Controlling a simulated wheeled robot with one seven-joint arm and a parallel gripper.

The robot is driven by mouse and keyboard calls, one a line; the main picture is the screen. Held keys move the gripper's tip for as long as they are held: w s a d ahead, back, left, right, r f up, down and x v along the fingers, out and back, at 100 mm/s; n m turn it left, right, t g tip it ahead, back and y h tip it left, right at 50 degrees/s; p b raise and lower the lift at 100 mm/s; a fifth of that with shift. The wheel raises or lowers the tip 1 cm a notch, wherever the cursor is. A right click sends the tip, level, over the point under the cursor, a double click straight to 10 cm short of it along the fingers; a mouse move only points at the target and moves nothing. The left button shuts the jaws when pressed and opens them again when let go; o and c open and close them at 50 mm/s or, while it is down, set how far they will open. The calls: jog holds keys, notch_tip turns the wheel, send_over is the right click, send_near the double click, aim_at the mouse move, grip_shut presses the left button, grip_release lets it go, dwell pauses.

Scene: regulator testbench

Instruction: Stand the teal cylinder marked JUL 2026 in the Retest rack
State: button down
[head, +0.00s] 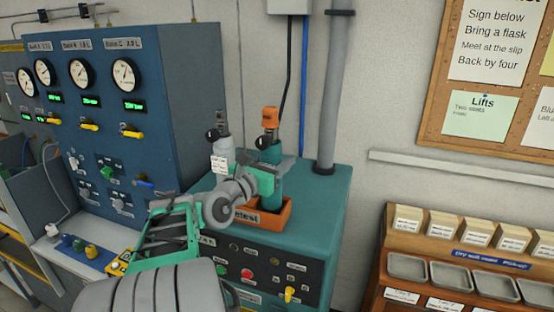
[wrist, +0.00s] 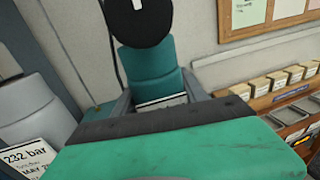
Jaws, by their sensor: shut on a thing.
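The teal cylinder (head: 270,155) with an orange valve top stands upright at the orange Retest rack (head: 285,222) on the teal cabinet. My gripper (head: 266,180) is shut on its body; in the wrist view the teal cylinder (wrist: 152,75) sits between the fingers, with its dark round valve above. Its white label is mostly covered by my gripper, so the date cannot be read. The arm hides the rack's left part and I cannot tell whether the base rests on the rack floor. A grey cylinder (head: 224,150) with a white tag stands just left; its label (wrist: 35,160) shows "232 bar" and "MAY".
A blue gauge panel (head: 100,150) with yellow levers stands at the left. A wooden shelf with trays (head: 450,270) stands at the right. The cabinet top right of the rack is bare.

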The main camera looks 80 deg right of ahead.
jog(key=shift+r, duration=0.1)
jog(key=c, duration=0.6)
grip_release()
jog(key=shift+o, duration=0.2)
jog(key=shift+f, duration=0.35)
jog(key=b+v, duration=0.1)
jog(key=v, duration=0.6)
jog(key=shift+a+r+b, duration=0.2)
jog(key=shift+a+b, duration=0.15)
jog(key=shift+a, duration=0.05)
jog(key=shift+w, duration=0.2)
